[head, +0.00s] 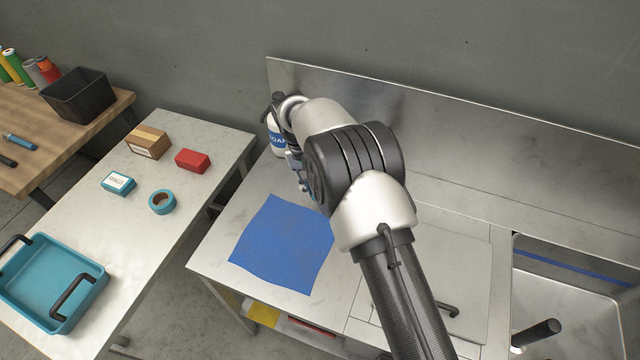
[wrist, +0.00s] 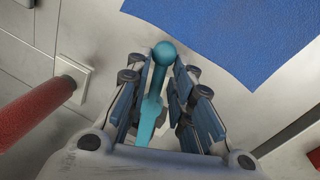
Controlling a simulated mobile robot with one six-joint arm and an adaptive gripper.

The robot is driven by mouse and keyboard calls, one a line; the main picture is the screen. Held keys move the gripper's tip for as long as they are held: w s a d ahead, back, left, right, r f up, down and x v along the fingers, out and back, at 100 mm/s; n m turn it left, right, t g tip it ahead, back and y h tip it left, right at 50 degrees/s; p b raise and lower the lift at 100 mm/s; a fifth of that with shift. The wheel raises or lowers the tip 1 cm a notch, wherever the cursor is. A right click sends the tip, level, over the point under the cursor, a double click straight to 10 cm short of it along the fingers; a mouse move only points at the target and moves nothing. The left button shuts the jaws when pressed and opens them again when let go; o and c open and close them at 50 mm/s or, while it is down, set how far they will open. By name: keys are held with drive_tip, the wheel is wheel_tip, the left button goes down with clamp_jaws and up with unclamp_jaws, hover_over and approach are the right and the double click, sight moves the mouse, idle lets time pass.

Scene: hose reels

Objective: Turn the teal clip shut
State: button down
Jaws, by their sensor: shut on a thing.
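The teal clip (wrist: 152,105) shows in the wrist view as a narrow arm with a round ball at its far end. My gripper (wrist: 161,72) has its two fingers on either side of the clip, shut on it, with the ball at the fingertips. In the head view my gripper (head: 297,172) is partly visible at the left of my arm, above the counter near the wall. The clip is hidden there behind my arm and gripper. The clip's lower end runs back under the gripper's palm, and its base is hard to make out.
In the wrist view a red bar (wrist: 35,110) meets a pale square plate (wrist: 75,80) left of my gripper. A blue cloth (head: 283,244) lies on the counter. A white bottle (head: 276,140) stands close behind my gripper. A sink (head: 570,300) is at the right.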

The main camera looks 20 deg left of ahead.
drive_tip(key=shift+a+m, duration=0.65)
drive_tip(key=shift+m, duration=0.65)
drive_tip(key=c, duration=1.6)
unclamp_jaws()
drive_tip(key=shift+c, duration=0.2)
wheel_tip(320, 180, up, 12)
drive_tip(key=a, duration=0.2)
drive_tip(key=shift+a, duration=0.2)
